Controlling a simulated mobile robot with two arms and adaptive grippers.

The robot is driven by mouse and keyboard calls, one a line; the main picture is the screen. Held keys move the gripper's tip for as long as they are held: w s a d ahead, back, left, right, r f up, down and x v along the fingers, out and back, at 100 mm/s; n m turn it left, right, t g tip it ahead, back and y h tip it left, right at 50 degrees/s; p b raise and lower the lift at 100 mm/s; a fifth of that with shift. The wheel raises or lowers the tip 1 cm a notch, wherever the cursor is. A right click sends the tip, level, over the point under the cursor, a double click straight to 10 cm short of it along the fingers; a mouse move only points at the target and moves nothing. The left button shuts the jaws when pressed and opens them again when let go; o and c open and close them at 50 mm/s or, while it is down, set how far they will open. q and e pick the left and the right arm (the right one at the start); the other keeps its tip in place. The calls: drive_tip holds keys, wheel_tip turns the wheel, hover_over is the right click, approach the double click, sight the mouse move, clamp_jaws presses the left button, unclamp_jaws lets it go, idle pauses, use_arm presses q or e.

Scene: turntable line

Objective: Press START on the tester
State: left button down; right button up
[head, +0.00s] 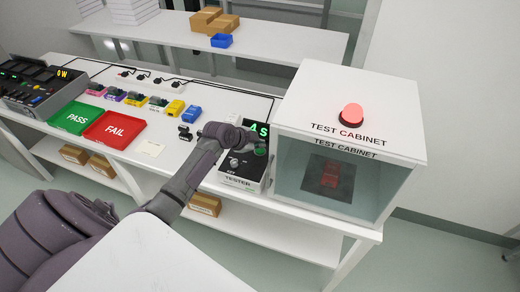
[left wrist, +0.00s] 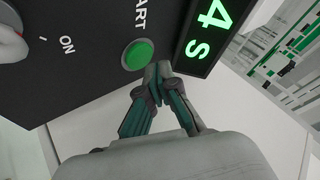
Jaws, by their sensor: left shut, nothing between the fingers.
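The tester (head: 241,173) is a dark box on the white bench, left of the test cabinet. Its green START button (left wrist: 137,54) shows in the left wrist view, and it also shows in the head view (head: 260,152). The lit display (left wrist: 204,32) reads "4 S" in green. My left gripper (left wrist: 160,72) is shut and empty, with its fingertips close beside the START button and near the display's edge. I cannot tell whether the tips touch the panel. A knob (left wrist: 10,45) sits near the word ON. My right gripper is not in view.
The test cabinet (head: 402,120) with a red dome light (head: 351,114) stands right of the tester.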

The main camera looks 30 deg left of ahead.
sight(259, 152)
use_arm(q)
wheel_tip(259, 152, up, 5)
drive_tip(key=p, duration=0.4)
idle(0.4)
idle(0.5)
